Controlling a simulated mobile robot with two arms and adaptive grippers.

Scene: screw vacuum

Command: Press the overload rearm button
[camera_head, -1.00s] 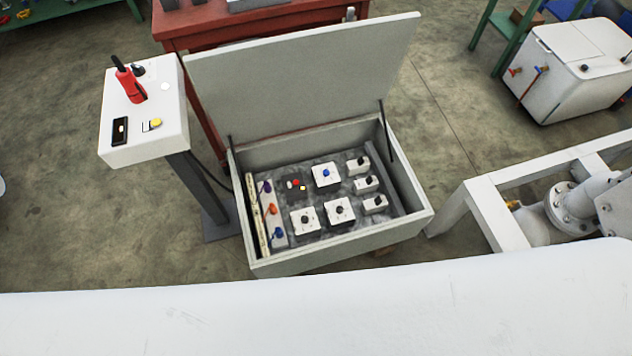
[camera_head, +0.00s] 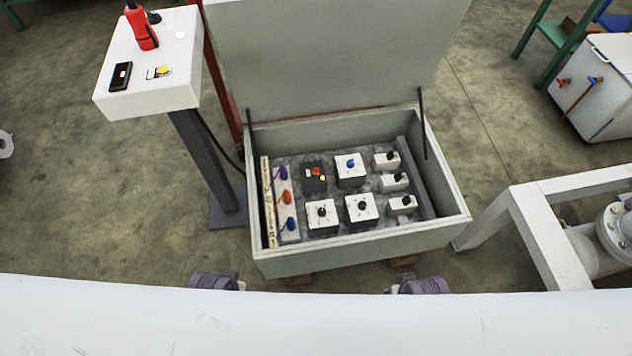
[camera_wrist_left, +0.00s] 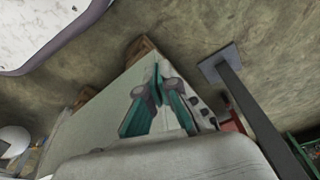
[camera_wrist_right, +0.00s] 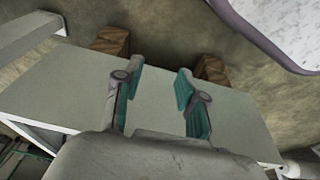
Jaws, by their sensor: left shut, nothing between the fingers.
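The open grey control box (camera_head: 360,246) stands ahead with its lid up. Inside are a white block with a blue button (camera_head: 351,163), a dark block with red, white and yellow parts (camera_head: 315,174), and several black knobs on white blocks. I cannot read which button is the overload rearm. My left gripper (camera_wrist_left: 158,82) is shut and empty in the left wrist view, in front of the box's outer side. My right gripper (camera_wrist_right: 160,69) is open and empty in the right wrist view, facing the box's outer wall. In the head view, the gripper fingers are hidden.
A white pedestal panel (camera_head: 150,92) with a red handle (camera_head: 142,28) and yellow button stands left of the box. The raised lid (camera_head: 335,55) blocks the back. A white frame with piping (camera_head: 535,220) stands at right.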

